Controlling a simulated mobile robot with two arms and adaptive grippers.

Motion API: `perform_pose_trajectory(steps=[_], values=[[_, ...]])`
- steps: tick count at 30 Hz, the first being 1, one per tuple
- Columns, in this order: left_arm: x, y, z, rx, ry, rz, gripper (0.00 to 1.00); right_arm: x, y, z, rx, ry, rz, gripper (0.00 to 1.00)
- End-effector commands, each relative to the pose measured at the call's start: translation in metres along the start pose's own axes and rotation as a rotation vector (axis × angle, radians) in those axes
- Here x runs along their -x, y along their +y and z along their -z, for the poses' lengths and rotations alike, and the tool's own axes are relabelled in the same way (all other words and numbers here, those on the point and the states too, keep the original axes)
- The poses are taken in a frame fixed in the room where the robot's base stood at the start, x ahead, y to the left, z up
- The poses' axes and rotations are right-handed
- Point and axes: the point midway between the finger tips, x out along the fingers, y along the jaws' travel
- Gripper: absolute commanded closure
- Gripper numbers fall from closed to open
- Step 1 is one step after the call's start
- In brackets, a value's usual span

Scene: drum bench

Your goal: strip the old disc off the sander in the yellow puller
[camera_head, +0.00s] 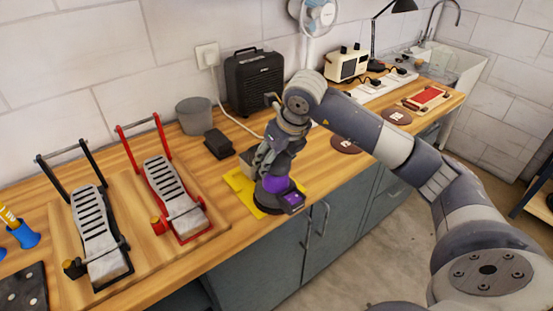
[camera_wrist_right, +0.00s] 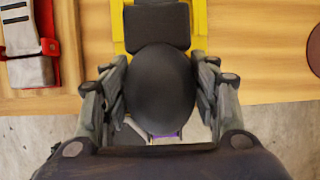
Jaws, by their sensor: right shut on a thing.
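The sander is purple with a dark top, and its purple body (camera_head: 277,186) shows below my right gripper in the head view. The yellow puller (camera_head: 239,184) lies flat on the bench under and beside it; its yellow frame also shows in the right wrist view (camera_wrist_right: 199,22). My right gripper (camera_head: 268,165) is shut on the sander from above. In the right wrist view the fingers stand on both sides of its rounded black top (camera_wrist_right: 159,85). The old disc under the sander is hidden. My left gripper is not in view.
A red-framed pedal (camera_head: 172,190) and a black-framed pedal (camera_head: 97,225) stand left of the puller. A grey pot (camera_head: 194,115), a black box-shaped unit (camera_head: 254,82) and a small dark block (camera_head: 218,143) stand behind. A brown disc (camera_head: 345,144) lies to the right.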

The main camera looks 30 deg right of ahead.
Motion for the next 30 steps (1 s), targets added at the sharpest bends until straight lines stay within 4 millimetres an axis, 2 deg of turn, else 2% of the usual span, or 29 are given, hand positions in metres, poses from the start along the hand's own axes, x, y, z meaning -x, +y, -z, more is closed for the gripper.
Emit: perform_pose_trajectory(steps=[30], values=[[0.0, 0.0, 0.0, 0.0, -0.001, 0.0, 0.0, -0.012, 0.0, -0.017, -0.001, 0.002, -0.001, 0.78]])
